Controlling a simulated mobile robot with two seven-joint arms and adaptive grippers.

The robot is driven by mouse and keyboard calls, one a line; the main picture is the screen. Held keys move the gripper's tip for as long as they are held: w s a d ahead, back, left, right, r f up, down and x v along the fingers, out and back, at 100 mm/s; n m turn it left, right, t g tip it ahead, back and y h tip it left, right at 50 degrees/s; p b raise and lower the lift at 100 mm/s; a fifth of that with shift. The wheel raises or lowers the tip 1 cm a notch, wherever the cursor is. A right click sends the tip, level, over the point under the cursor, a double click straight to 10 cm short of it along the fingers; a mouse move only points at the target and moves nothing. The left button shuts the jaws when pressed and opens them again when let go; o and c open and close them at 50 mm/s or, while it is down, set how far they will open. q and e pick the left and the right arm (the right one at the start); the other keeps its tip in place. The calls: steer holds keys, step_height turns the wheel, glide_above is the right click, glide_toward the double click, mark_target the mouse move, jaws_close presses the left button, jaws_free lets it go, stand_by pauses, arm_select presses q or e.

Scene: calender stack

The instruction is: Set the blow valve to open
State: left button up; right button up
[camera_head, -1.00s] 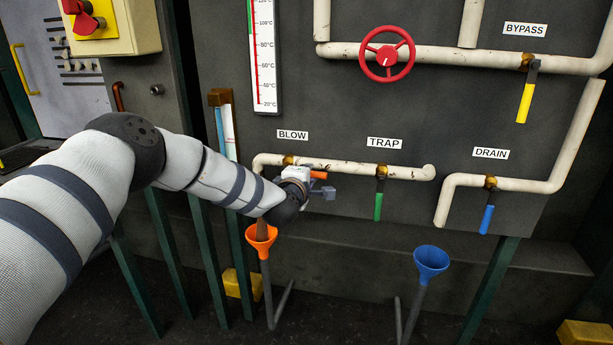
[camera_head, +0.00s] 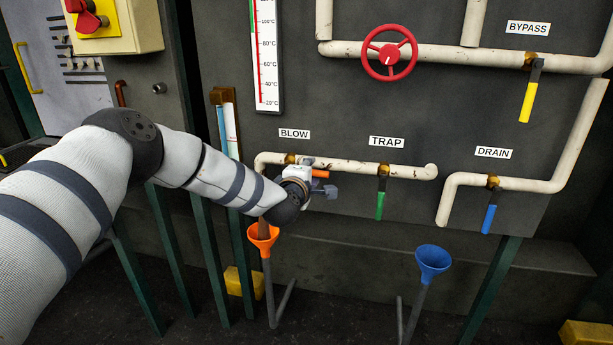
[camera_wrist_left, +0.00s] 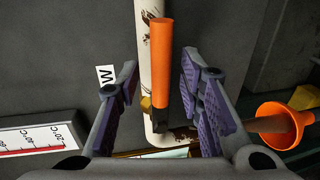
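The blow valve's orange handle (camera_head: 320,174) sits on the pale pipe under the BLOW label (camera_head: 294,133). It points right, roughly along the pipe; the valve's brass body (camera_head: 291,159) is partly hidden by my wrist. My left gripper (camera_head: 325,191) is at this handle. In the left wrist view, the orange handle (camera_wrist_left: 161,60) lies between the two spread fingers of my left gripper (camera_wrist_left: 160,72), with a gap on each side. It runs nearly parallel to the pale pipe (camera_wrist_left: 150,12) behind it. My right gripper is not in view.
The green trap handle (camera_head: 380,204) hangs down just right of my gripper. The blue drain handle (camera_head: 489,219) and yellow bypass handle (camera_head: 526,102) also hang down. An orange funnel (camera_head: 262,238) stands below my wrist, a blue funnel (camera_head: 432,261) to the right. A red handwheel (camera_head: 389,53) is above.

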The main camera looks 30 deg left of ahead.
arm_select(q)
steer(key=v, duration=1.1)
steer(key=shift+s, duration=0.25)
steer(key=s+d+f+m+g+h+p, duration=0.15)
steer(key=s+d+f+m+g, duration=0.3)
steer(key=s+f, duration=0.55)
steer(key=s+d+f+m+g+h+p, duration=0.1)
steer(key=s+d+f+m+g+h, duration=0.2)
steer(key=s+d+f+m, duration=0.5)
steer(key=s+a+f+m+g, duration=0.1)
steer(key=s+f+m+g, duration=0.1)
steer(key=s, duration=0.9)
steer(key=s+a+f+m+g+p, duration=0.1)
steer(key=s+g, duration=0.4)
steer(key=s, duration=0.7)
steer(key=s+a+f+m+g, duration=0.3)
steer(key=s+m, duration=0.1)
steer(key=s, duration=0.8)
steer(key=shift+f+m+y, duration=0.2)
steer(key=shift+m+y, duration=0.15)
steer(key=shift+y, duration=0.1)
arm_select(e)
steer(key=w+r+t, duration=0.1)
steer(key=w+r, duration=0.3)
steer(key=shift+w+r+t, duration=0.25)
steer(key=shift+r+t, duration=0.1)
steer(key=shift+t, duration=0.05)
arm_select(q)
steer(key=shift+a, duration=0.15)
